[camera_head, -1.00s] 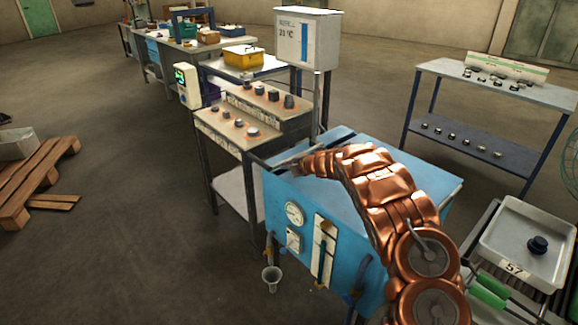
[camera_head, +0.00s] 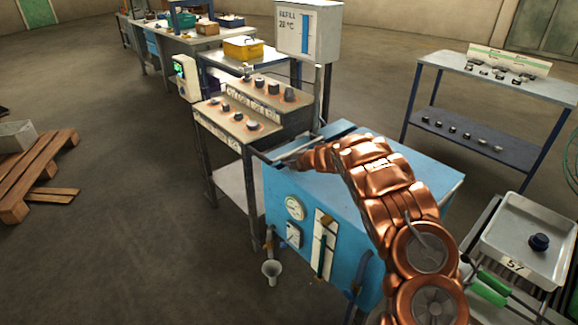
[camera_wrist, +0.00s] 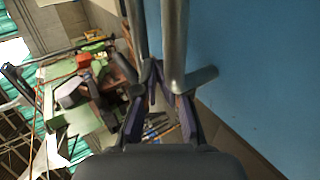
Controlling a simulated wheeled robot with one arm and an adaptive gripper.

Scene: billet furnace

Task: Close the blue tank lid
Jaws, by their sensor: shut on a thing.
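The blue tank (camera_head: 290,258) stands in the middle of the head view, with a gauge and a sight strip on its front. Its blue lid (camera_head: 425,172) shows as a broad flat panel on top, partly hidden by my copper arm; whether it is fully down I cannot tell. My gripper (camera_head: 284,160) is at the tank's left top edge, beside a dark bar. In the wrist view my gripper's dark fingers (camera_wrist: 165,88) are shut on a grey metal handle (camera_wrist: 174,45), next to a blue surface. The handle's far end is out of view.
A two-level table (camera_head: 480,75) is at the back right, and a metal tray (camera_head: 525,235) is close at the right. The floor at left centre is clear.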

